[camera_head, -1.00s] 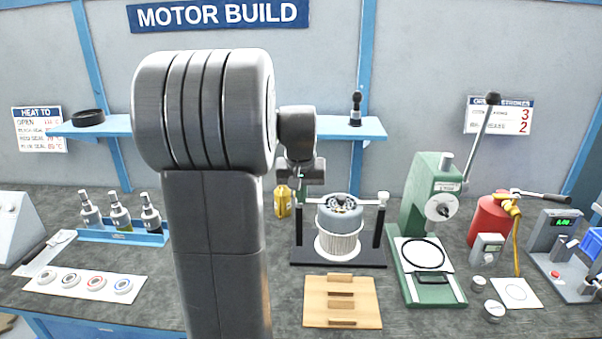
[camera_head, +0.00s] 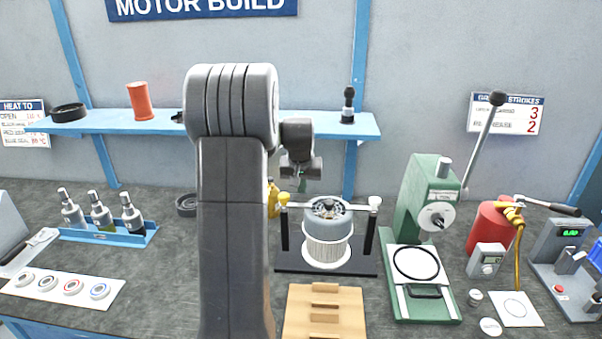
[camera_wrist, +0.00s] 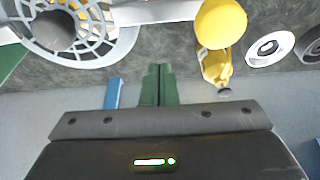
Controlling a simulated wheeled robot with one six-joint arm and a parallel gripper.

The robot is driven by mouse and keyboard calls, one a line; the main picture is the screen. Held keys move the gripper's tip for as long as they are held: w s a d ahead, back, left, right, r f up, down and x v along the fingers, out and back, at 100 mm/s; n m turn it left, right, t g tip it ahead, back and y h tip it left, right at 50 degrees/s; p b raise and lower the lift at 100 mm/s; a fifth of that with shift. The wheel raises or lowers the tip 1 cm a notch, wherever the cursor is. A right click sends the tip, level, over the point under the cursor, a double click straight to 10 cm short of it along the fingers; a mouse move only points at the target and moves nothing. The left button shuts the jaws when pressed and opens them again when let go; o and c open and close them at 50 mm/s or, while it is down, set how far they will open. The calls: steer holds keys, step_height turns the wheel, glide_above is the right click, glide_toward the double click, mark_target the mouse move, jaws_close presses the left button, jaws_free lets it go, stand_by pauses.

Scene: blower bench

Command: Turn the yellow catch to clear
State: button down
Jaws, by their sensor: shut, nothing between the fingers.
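The yellow catch (camera_head: 284,198) is a round yellow knob at the left end of a pale bar on the motor stand (camera_head: 283,265). In the wrist view, the catch (camera_wrist: 220,22) is a large yellow ball at the top, with the silver bar (camera_wrist: 155,12) running left from it. The motor (camera_head: 328,240) stands upright, with white windings and a grey spoked top. My gripper (camera_head: 302,184) is above and slightly right of the catch, apart from it. In the wrist view, its green fingers (camera_wrist: 157,82) are shut and empty, left of the catch and below the bar.
A yellow bottle (camera_wrist: 215,68) stands close behind the catch, partly hidden in the head view. A white knob (camera_head: 375,202) tops the stand's right side. A green press (camera_head: 425,220) stands at right. A wooden block (camera_head: 325,320) lies in front. The shelf (camera_head: 225,124) is behind.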

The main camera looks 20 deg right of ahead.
steer(key=s, duration=0.1)
steer(key=s+a, duration=0.1)
steer(key=s, duration=0.1)
steer(key=shift+s+a+f+p, duration=0.2)
steer(key=shift+a+f+p, duration=0.05)
steer(key=shift+a+p, duration=0.05)
